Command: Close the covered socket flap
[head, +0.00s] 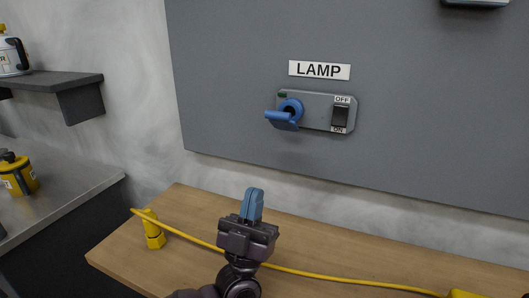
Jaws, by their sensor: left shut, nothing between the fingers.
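The covered socket (291,108) is a blue round socket on a grey plate, fixed to the dark grey wall panel under a LAMP label. Its blue flap (281,120) sticks out from the lower front of the socket, and the round opening shows above it, so the flap stands open. My left gripper (253,197) is in front of and below the socket, over the wooden table, pointing up. Its blue fingers are together with nothing between them, apart from the flap. My right gripper is not in view.
A rocker switch (341,115) marked OFF and ON sits right of the socket. A yellow cable (330,277) runs along the wooden table (205,208) from a yellow plug (153,232) at the left. The space between gripper and panel looks clear. A dark shelf (55,80) is at the left.

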